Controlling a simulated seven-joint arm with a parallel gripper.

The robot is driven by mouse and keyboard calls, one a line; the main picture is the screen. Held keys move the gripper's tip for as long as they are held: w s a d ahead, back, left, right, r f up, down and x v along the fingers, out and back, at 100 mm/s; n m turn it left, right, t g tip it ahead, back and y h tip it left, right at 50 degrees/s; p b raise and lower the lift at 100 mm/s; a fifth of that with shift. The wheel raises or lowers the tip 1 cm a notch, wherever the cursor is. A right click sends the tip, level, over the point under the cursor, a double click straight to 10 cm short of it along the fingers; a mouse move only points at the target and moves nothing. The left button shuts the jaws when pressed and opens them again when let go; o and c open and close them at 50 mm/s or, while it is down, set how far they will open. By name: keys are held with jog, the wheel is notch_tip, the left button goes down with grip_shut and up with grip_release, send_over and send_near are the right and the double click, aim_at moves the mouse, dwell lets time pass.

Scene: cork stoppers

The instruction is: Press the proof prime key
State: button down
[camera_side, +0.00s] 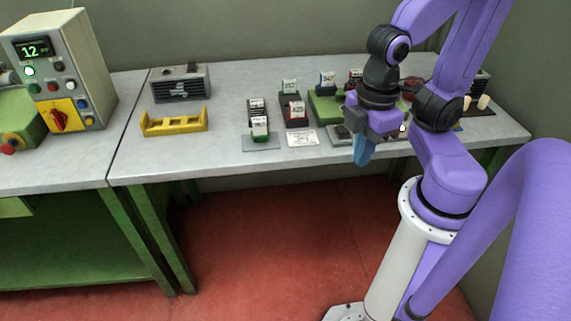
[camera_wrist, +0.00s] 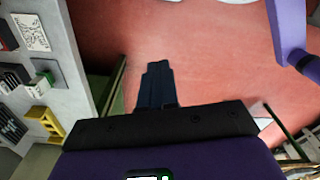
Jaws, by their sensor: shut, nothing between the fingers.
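A beige control box (camera_side: 66,62) stands at the left on the table, with a green-lit display (camera_side: 33,50) reading 12. Its front carries several small round buttons and a yellow panel (camera_side: 66,115) with a red rotary knob (camera_side: 58,119). Labels are too small to read, so I cannot tell which one is the proof prime key. My gripper (camera_side: 362,156) is shut and empty, with blue fingers pointing down in front of the table's front edge, far to the right of the box. In the wrist view the shut fingers (camera_wrist: 155,85) are over the red floor; the box does not show clearly there.
A yellow rack (camera_side: 174,123) and a grey vented unit (camera_side: 180,84) stand between box and gripper. Several small labelled blocks and a green tray (camera_side: 325,108) stand mid-table. A white printed card (camera_side: 302,136) lies near the front edge. A red mushroom button (camera_side: 9,149) sits far left.

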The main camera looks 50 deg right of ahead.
jog(key=w+d+f+m+g+y, duration=0.15)
jog(key=w+d+m, duration=0.45)
jog(key=m, duration=0.7)
jog(key=w+d+f+m+g+y, duration=0.15)
jog(key=w+d+m, duration=0.45)
jog(key=m, duration=0.6)
jog(key=s+d+f+m+t+y, duration=0.1)
jog(key=d+m+t, duration=0.3)
jog(key=d+m, duration=0.6)
jog(key=s+d+m+t+y, duration=0.1)
jog(key=d+m+t, duration=0.3)
jog(key=d+m, duration=0.5)
jog(key=shift+d+f+m+t+y, duration=0.35)
jog(key=shift+m+y, duration=0.55)
jog(key=shift+m, duration=0.9)
jog(key=shift+f, duration=4.4)
